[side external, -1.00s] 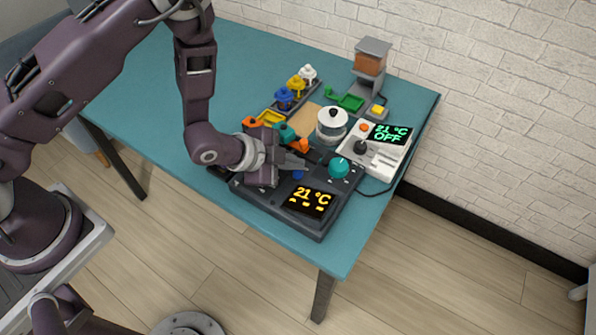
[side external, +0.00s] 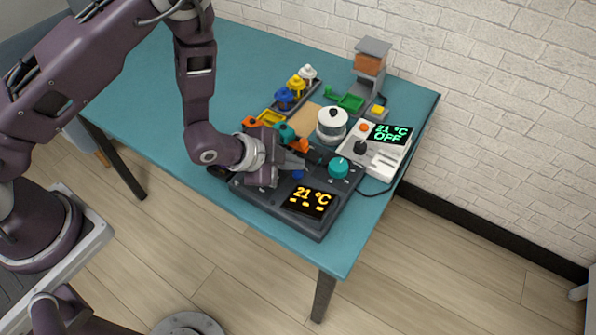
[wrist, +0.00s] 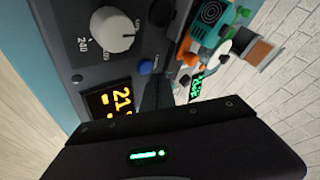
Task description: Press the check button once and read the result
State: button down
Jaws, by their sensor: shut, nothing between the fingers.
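A dark control panel (side external: 275,207) lies at the front of the table, with a lit yellow display (side external: 309,202) reading 21 °C above small yellow marks. A blue button (side external: 298,175) sits behind the display; it also shows in the wrist view (wrist: 146,67). My gripper (side external: 297,162) is shut and empty, low over the panel with its tips close to the blue button. I cannot tell whether they touch it. A teal knob (side external: 339,167) stands to the right. The wrist view shows a pale knob (wrist: 114,29) marked 240, hidden in the side view.
A white unit (side external: 375,155) with a green display reading 21 °C OFF stands behind right, beside a lidded pot (side external: 332,122). Coloured bottles (side external: 297,87) and a dispenser (side external: 371,60) stand farther back. The table's left side (side external: 150,95) is clear.

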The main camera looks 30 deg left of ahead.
aim_at(294, 175)
jog(key=shift+f, duration=0.15)
dwell(0.3)
jog(key=shift+f, duration=0.25)
jog(key=shift+f, duration=0.45)
dwell(0.5)
jog(key=shift+r, duration=0.85)
jog(key=shift+r, duration=2.55)
